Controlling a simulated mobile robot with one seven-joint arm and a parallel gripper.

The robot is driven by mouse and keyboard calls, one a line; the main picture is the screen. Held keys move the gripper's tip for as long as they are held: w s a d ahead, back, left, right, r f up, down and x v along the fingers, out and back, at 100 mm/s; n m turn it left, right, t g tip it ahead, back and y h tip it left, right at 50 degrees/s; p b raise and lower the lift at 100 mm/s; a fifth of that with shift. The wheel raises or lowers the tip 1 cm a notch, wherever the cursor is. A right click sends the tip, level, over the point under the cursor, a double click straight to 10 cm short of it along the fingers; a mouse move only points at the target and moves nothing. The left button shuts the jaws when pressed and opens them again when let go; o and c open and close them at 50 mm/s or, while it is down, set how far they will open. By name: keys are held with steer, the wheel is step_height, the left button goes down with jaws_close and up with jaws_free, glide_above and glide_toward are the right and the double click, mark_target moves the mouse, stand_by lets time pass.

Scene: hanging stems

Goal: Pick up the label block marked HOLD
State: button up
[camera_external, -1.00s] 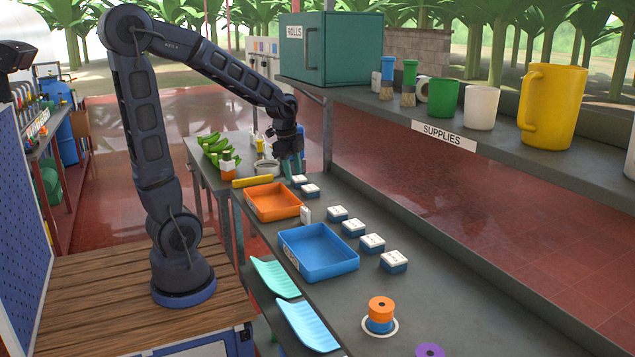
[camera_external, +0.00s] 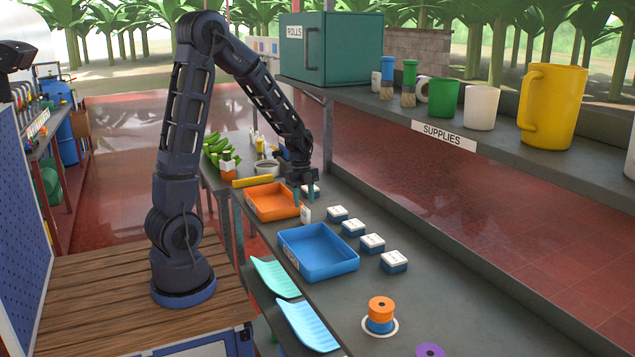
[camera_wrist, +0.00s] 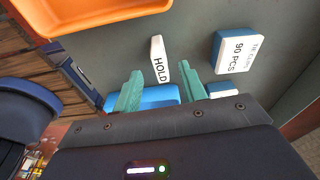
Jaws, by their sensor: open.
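The HOLD label block (camera_wrist: 159,60) is a small white upright block with black lettering. In the external view the white block (camera_external: 305,215) stands on the bench between the orange tray and the blue tray. My gripper (camera_wrist: 163,84) has two green fingers, spread apart and empty. In the wrist view the block lies just beyond the fingertips, roughly centred between them. In the external view my gripper (camera_external: 303,193) hangs close above and behind the block.
The orange tray (camera_external: 274,216) is left of the block and the blue tray (camera_external: 345,268) in front. The supplies shelf (camera_external: 500,159) overhangs farther right.

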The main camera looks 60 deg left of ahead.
mark_target(305, 209)
steer(key=shift+d+f, duration=0.25)
steer(key=shift+f, duration=0.85)
steer(key=shift+d+f, duration=0.25)
steer(key=shift+f, duration=0.8)
steer(key=shift+d+f, duration=0.25)
steer(key=shift+f, duration=0.85)
jaws_close()
